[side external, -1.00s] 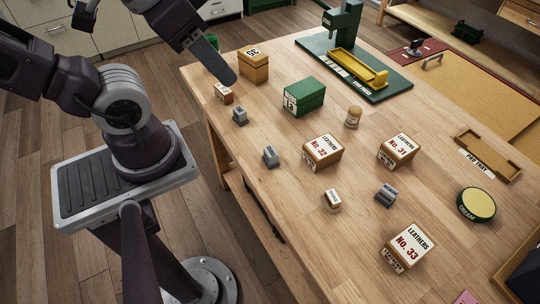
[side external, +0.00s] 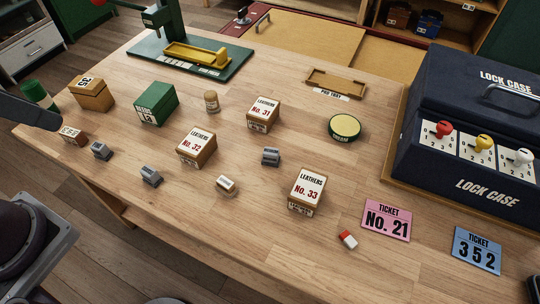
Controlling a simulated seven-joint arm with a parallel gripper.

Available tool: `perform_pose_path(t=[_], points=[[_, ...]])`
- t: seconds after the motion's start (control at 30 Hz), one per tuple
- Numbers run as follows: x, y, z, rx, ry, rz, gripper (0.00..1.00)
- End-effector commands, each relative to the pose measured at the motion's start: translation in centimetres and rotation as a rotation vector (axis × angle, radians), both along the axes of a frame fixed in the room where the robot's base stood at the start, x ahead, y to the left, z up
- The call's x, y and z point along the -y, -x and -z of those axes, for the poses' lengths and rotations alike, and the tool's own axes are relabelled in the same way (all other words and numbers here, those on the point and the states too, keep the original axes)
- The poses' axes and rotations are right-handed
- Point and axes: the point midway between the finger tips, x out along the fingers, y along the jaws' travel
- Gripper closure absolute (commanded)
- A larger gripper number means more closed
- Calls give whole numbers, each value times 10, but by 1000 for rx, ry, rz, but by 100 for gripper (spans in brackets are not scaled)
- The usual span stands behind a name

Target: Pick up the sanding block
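No block has a label I can read as sanding block. Small candidates on the bench are a brown labelled block (side external: 72,135) at the left, a pale block with a label (side external: 226,186) near the middle, and grey blocks (side external: 101,151), (side external: 151,176) and (side external: 271,156). My gripper (side external: 55,122) enters at the left edge as a dark, flat shape, its tip close to the brown labelled block in the picture. I cannot tell whether it touches anything or how its fingers stand. Most of it is out of frame.
Leathers boxes No. 31 (side external: 263,114), No. 32 (side external: 197,146) and No. 33 (side external: 307,190) stand among the small blocks. A green box (side external: 156,103), wooden box (side external: 92,94) and green press (side external: 190,62) stand behind. The lock case (side external: 465,125) fills the right; the front bench is mostly clear.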

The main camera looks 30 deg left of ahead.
Motion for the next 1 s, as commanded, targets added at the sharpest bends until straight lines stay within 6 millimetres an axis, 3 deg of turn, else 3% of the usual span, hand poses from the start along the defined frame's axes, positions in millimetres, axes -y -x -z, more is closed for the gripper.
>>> perform_pose_path(t=[0.27, 0.37, 0.7, 0.77, 0.87, 1.0], points=[[0, 0, 0, 0, 0, 0, 64], [0, 0, 0, 0, 0, 0, 51], [-5, -7, 5, -31, -50, 28, 51], [-14, -19, 15, -86, -140, 90, 51], [-34, -51, 45, -230, -348, 307, 51], [-48, -95, 107, -414, -550, 751, 51]])
